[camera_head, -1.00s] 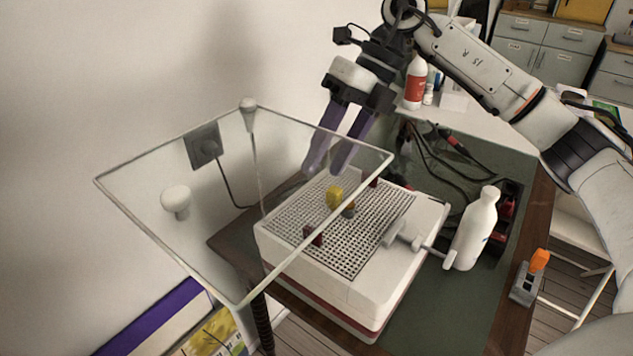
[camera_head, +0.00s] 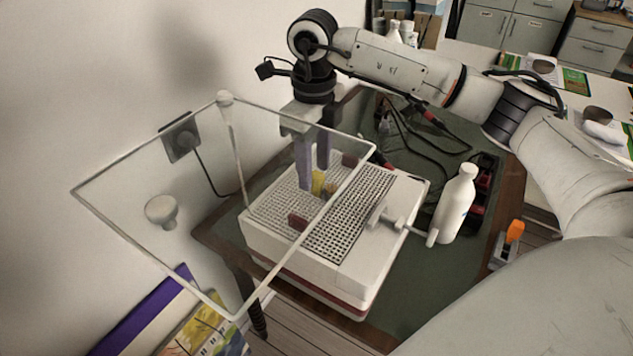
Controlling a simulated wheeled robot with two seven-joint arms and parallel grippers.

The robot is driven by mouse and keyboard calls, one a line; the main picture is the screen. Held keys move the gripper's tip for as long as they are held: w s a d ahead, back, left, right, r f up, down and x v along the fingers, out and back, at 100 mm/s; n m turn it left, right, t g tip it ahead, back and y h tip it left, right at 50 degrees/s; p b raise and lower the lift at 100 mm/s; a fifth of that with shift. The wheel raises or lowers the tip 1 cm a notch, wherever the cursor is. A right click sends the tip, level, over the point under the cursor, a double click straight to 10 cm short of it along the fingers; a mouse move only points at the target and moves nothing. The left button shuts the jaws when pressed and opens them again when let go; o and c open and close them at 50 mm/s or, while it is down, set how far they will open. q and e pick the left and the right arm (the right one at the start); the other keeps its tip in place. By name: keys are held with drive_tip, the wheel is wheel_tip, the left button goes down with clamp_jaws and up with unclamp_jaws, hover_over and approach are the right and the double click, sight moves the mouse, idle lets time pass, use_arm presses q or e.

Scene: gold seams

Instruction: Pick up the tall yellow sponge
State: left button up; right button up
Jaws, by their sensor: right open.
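The yellow sponge (camera_head: 318,183) stands on the perforated top of a white box (camera_head: 290,247), seen through a clear panel. My right gripper (camera_head: 313,180) points down from above, with its purple fingers apart on either side of the sponge. The fingers partly hide the sponge, and I cannot tell whether they touch it. A small orange-brown piece shows just right of the sponge. My left gripper is out of view.
A clear panel (camera_head: 150,250) hangs over the left part of the box. A white bottle (camera_head: 455,204) and a clamp handle (camera_head: 405,228) are at the right. Black cables lie behind.

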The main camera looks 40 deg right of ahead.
drive_tip(key=shift+f, duration=0.75)
clamp_jaws()
wheel_tip(320, 180, up, 9)
drive_tip(key=shift+f+b, duration=0.15)
drive_tip(key=shift+b, duration=0.65)
drive_tip(key=shift+s+f+b, duration=0.2)
drive_tip(key=shift+f+b, duration=0.6)
drive_tip(key=shift+f, duration=0.35)
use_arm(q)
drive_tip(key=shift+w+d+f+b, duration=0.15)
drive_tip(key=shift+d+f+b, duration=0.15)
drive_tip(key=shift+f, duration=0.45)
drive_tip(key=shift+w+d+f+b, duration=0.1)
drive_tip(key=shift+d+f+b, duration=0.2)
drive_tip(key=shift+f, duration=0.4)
use_arm(e)
drive_tip(key=shift+s+f, duration=0.2)
drive_tip(key=shift+f, duration=0.8)
